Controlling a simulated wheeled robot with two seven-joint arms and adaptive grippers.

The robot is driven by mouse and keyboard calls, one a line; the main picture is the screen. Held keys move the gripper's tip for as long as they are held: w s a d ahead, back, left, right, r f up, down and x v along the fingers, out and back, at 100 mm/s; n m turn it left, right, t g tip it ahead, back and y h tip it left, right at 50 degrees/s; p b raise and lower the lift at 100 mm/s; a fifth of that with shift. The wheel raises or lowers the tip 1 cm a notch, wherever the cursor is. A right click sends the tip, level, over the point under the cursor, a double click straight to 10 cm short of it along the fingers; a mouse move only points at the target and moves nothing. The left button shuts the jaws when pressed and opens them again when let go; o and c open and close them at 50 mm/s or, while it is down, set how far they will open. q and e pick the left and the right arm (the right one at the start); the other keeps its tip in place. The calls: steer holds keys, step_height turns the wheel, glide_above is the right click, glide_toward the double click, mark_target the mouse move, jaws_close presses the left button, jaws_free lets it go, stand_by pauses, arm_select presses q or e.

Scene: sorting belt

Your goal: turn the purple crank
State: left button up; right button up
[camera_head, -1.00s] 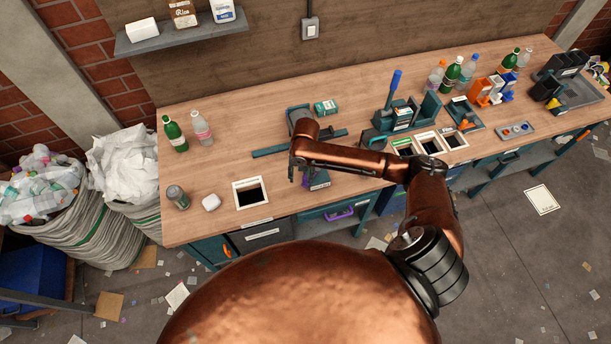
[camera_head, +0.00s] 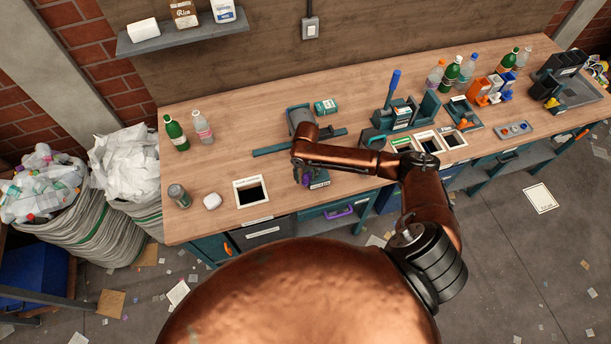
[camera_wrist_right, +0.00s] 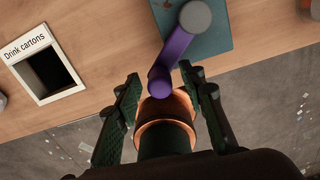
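The purple crank shows in the right wrist view (camera_wrist_right: 178,48), with a round grey hub at its upper end and a purple grip at its lower end. It sits on a teal box (camera_wrist_right: 228,30) at the bench's front edge. In the head view only a bit of purple (camera_head: 306,182) shows, mostly hidden by my right wrist. My right gripper (camera_wrist_right: 160,75) is open, one finger on each side of the crank's grip. I see a gap on both sides and cannot make out contact. In the head view it (camera_head: 301,177) points down at the bench's front. My left gripper is not in view.
A framed hole labelled "Drink cartons" (camera_wrist_right: 47,69) is left of the crank. A teal device (camera_head: 300,120) stands behind my right forearm. Bottles (camera_head: 175,135) and a can (camera_head: 179,196) stand on the left. A purple handle (camera_head: 340,212) is on the bench front below.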

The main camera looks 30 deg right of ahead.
jaws_close()
stand_by(0.4)
